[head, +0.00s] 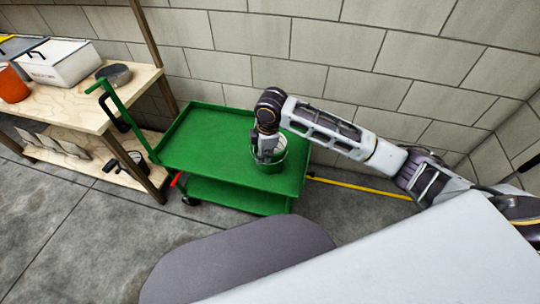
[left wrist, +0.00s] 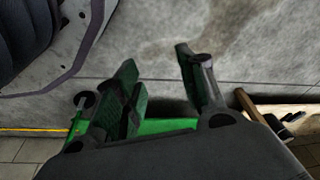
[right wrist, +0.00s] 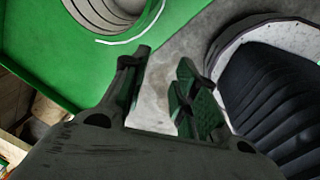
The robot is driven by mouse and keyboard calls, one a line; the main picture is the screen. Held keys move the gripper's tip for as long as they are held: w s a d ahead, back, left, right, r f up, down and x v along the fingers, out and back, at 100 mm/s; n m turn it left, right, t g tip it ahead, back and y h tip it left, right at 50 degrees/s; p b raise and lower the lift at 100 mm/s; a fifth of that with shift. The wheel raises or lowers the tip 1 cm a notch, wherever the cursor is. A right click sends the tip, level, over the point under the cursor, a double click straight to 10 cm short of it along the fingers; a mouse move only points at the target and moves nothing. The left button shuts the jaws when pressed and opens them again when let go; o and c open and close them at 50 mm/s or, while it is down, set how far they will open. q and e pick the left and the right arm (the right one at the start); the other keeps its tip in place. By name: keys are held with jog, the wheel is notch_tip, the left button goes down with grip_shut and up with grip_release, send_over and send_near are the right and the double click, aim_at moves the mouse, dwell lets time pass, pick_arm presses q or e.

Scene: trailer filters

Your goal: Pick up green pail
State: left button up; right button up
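The green pail (head: 271,168) stands on the top tray of the green cart in the head view, near the tray's right end. Its ringed opening (right wrist: 110,12) and a thin white handle show at the top of the right wrist view. My right gripper (head: 264,156) is over the pail in the head view and partly hides it. In the right wrist view, its fingers (right wrist: 160,75) are apart with grey floor showing between them, and the pail is beyond them to the upper left. My left gripper (left wrist: 165,80) is open and empty in the left wrist view; the head view does not show it.
The green cart (head: 205,143) has bare tray space left of the pail and a lower shelf. A wooden workbench (head: 75,108) at left holds a white box (head: 65,65), a grey bowl (head: 115,75) and an orange container (head: 12,85). A block wall stands behind.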

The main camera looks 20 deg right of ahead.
pick_arm(q)
jog(key=s+f, duration=0.3)
jog(key=f, duration=0.2)
jog(key=shift+s+a+f, duration=0.15)
jog(key=shift+a+f, duration=0.2)
pick_arm(e)
jog(key=w+d+r+h, duration=0.1)
jog(key=w+d+r, duration=0.2)
jog(key=d, duration=0.3)
jog(key=shift+w+d+r+n, duration=0.3)
jog(key=shift+w+n, duration=0.1)
jog(key=shift+w, duration=0.1)
jog(key=shift+f, duration=0.1)
pick_arm(q)
jog(key=shift+w+d+r+b, duration=0.3)
jog(key=shift+d+r, duration=0.05)
jog(key=shift+r, duration=0.4)
jog(key=shift+w+d+r+b, duration=0.25)
jog(key=shift+w+d+r, duration=0.1)
jog(key=shift+r, duration=0.35)
jog(key=shift+w+d+r+b, duration=0.3)
jog(key=shift+r, duration=0.45)
pick_arm(e)
send_over(275, 158)
jog(key=shift+s+f, duration=0.15)
jog(key=shift+f, duration=4.15)
